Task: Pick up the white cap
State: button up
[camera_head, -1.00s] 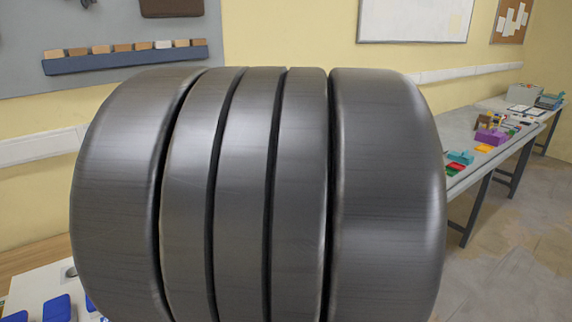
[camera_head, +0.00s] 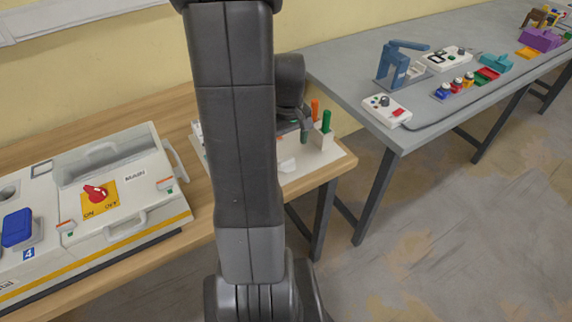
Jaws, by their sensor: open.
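A small white piece (camera_head: 288,165), which looks like the white cap, lies on a light board (camera_head: 318,158) at the right end of the wooden table. It is small in the picture, and my arm hides the area to its left. My gripper (camera_head: 304,132) is just above and to the right of this piece, pointing down, partly hidden behind my arm. It is open, and I see nothing held in it. I cannot tell how far apart the gripper and the white piece are.
Orange and green upright pegs (camera_head: 326,121) stand close to the right of my gripper. A white socket box with a red switch (camera_head: 95,192) fills the wooden table (camera_head: 180,120) at left. A grey bench (camera_head: 345,70) with several devices stands at right.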

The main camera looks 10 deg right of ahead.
aim_at(287, 159)
jog(key=shift+a+f, duration=0.15)
jog(key=shift+f, duration=3.5)
jog(key=c, duration=1.1)
